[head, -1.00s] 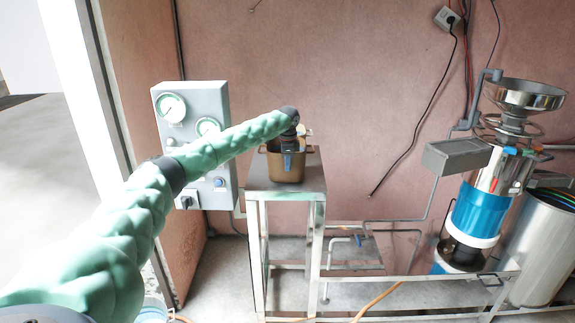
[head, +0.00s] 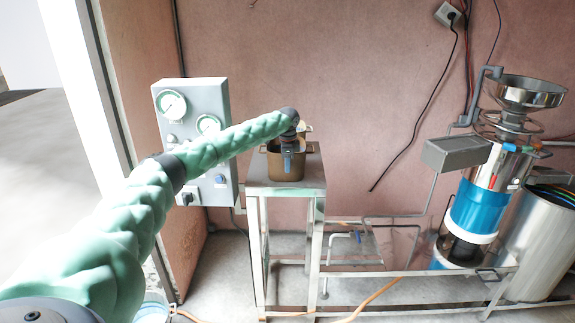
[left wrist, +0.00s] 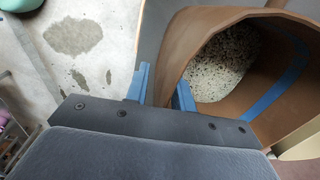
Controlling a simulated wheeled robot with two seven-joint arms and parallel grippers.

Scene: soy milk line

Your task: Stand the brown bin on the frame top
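The brown bin (head: 270,167) stands upright on the frame top (head: 312,180), a grey metal plate on a tall legged frame. In the left wrist view the bin (left wrist: 285,75) shows large and open, with pale speckled matter inside and a blue band on its inner wall. My left gripper (head: 288,155) is at the bin's near rim. Its blue fingers (left wrist: 160,92) straddle the bin wall, one outside and one inside. They stand apart with a small gap beside the wall, so they look open. My right gripper is not in view.
A grey gauge panel (head: 222,180) stands left of the frame. At right are a grinder with a steel funnel (head: 525,93) and blue body (head: 478,208), a grey box (head: 455,154) and a steel drum (head: 540,240). An orange hose (head: 372,298) lies low in front.

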